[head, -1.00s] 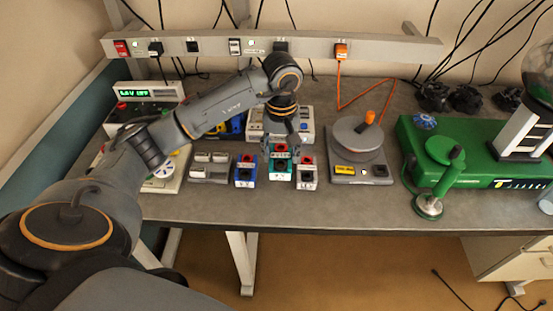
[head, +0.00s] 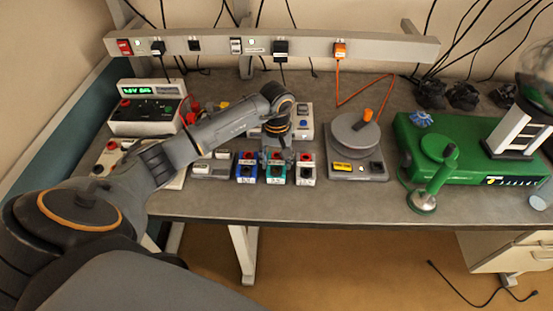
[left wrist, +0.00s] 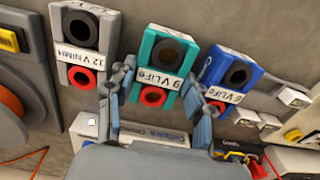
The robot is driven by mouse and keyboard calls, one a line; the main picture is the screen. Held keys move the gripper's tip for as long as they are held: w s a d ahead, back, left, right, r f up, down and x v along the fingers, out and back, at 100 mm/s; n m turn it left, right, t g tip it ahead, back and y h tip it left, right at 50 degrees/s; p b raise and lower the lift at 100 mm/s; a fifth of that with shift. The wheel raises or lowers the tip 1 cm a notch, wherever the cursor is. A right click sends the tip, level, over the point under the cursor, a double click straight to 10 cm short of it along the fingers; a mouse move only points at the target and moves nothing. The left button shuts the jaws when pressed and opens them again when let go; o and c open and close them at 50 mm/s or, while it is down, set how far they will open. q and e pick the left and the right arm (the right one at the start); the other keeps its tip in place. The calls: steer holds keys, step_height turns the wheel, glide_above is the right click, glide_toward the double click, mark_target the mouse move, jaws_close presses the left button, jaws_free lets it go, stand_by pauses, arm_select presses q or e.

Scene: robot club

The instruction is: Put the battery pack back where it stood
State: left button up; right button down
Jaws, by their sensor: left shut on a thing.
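The teal battery pack (head: 276,175), labelled 9 V LiFe, stands in a row between a blue pack (head: 247,175) and a white and grey pack (head: 305,174). My left gripper (head: 277,158) is over it from behind. In the left wrist view the gripper's fingers (left wrist: 158,100) lie on both sides of the teal pack (left wrist: 162,60) near its red terminal, shut on it. The blue 6 V pack (left wrist: 232,72) and the white 12 V NiMH pack (left wrist: 85,40) flank it closely. The teal pack looks about level with them; its contact with the bench is hidden.
A grey round-plated device (head: 357,165) stands right of the packs, then a green machine (head: 470,160). A charger with a green display (head: 148,118) is at the left. A power strip (head: 210,46) runs behind. The bench front (head: 300,203) is clear.

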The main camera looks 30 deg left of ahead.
mark_target(277, 163)
arm_select(q)
steer(key=o, duration=1.5)
steer(key=shift+f, duration=0.1)
steer(key=shift+c, duration=0.2)
steer(key=shift+r+p, duration=0.25)
steer(key=shift+p, duration=0.05)
steer(key=shift+r+b, duration=0.25)
steer(key=shift+b, duration=0.15)
step_height(277, 163, up, 11)
steer(key=b, duration=0.3)
steer(key=shift+r+b, duration=0.15)
steer(key=shift+b, duration=0.25)
steer(key=shift+d, duration=0.1)
